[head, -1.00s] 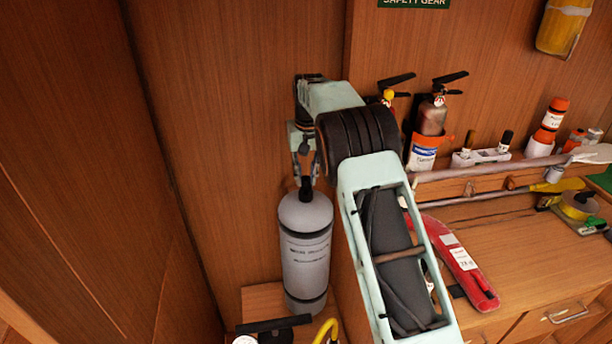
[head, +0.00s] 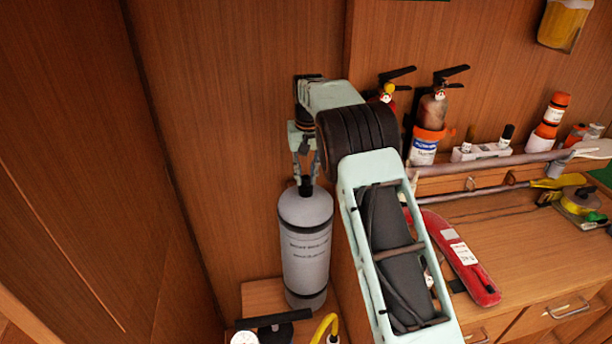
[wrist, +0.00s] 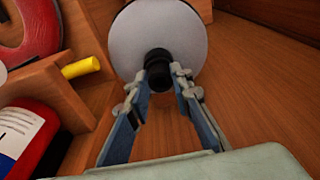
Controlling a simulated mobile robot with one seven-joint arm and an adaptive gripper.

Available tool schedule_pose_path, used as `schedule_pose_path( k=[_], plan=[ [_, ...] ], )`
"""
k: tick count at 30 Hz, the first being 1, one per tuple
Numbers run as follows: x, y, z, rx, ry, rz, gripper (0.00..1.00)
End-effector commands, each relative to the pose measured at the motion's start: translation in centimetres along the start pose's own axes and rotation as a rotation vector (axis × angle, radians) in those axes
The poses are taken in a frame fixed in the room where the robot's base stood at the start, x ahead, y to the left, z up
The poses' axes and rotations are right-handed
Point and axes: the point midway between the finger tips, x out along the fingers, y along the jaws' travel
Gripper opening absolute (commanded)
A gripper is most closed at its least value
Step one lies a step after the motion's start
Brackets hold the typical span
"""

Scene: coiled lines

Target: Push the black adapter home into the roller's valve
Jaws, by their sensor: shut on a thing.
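The roller (head: 305,255) is a grey cylinder with dark bands and small print, standing upright against the wooden wall left of the bench. In the wrist view its round grey end (wrist: 126,42) faces me. The black adapter (wrist: 158,66) is at the middle of that end, and it shows as a dark stub on top of the roller in the head view (head: 305,187). My gripper (wrist: 160,82) is shut on the adapter from above, a fingertip on each side. The valve is hidden under the adapter, so I cannot tell how deep the adapter sits.
A black T-handle (head: 272,321) and a yellow hose (head: 326,325) are at the roller's foot. The bench (head: 520,245) at right holds a red case (head: 462,262) and a long pole. Fire extinguishers (head: 432,108) stand against the wall. The wooden wall is close behind the roller.

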Motion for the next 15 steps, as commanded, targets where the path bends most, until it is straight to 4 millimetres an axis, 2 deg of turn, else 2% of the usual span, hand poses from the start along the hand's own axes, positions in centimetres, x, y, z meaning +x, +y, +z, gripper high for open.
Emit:
schedule_pose_path(
  k=[1, 2, 4, 5, 11, 15],
  plan=[
    [0.28, 0.02, 0.16, 0.0, -0.005, 0.0, 0.0],
    [0.29, 0.02, 0.17, 0.0, -0.006, 0.0, 0.21],
    [0.3, 0.02, 0.18, 0.0, -0.006, 0.0, 0.29],
    [0.29, 0.02, 0.17, 0.0, -0.006, 0.0, 0.32],
    [0.19, 0.02, 0.11, 0.0, -0.004, 0.0, 0.32],
    [0.15, 0.01, 0.09, 0.0, -0.003, 0.0, 0.47]
  ],
)
